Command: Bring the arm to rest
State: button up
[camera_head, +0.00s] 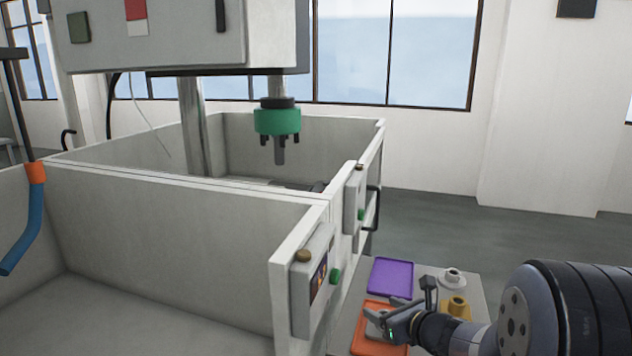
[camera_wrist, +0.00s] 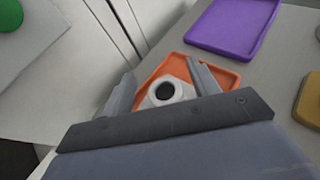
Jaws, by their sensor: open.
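My gripper (camera_head: 378,322) is low over the orange tray (camera_head: 362,347) at the right of the tank. In the wrist view my gripper (camera_wrist: 160,82) has its two fingers apart. A pale ring-shaped part with a dark hole (camera_wrist: 165,91) sits in the orange tray between or just beyond the fingers. Whether the fingers touch it cannot be told. My arm reaches in from the lower right in the head view and covers part of the side table.
A purple tray (camera_head: 391,277) lies behind the orange one. A grey part (camera_head: 452,278) and a yellow part (camera_head: 456,306) stand to the right. The tank wall (camera_head: 283,262) with its control box (camera_head: 312,283) rises at the left. Open floor (camera_head: 440,225) lies behind.

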jog(key=shift+r, duration=0.55)
notch_tip(320, 180, down, 4)
jog(key=shift+f+b, duration=0.15)
jog(key=shift+b, duration=0.6)
jog(key=v, duration=0.4)
jog(key=p+v, duration=0.1)
jog(key=v, duration=0.3)
jog(key=p+v, duration=0.1)
jog(key=v, duration=0.3)
jog(key=shift+w+r, duration=0.1)
jog(key=shift+r, duration=0.35)
jog(key=shift+w+a+f, duration=0.15)
jog(key=shift+a+f, duration=0.05)
jog(key=b+x, duration=0.1)
jog(key=x, duration=0.5)
jog(key=b+x, duration=0.1)
jog(key=x, duration=0.4)
jog(key=shift+w+f, duration=0.25)
jog(key=shift+f, duration=0.15)
notch_tip(320, 180, up, 11)
jog(key=p, duration=0.7)
jog(key=shift+a+r, duration=0.2)
jog(key=shift+a, duration=0.05)
jog(key=p, duration=0.3)
jog(key=shift+s+a+r+m+h, duration=0.2)
jog(key=shift+m+h, duration=0.1)
jog(key=shift+h, duration=0.1)
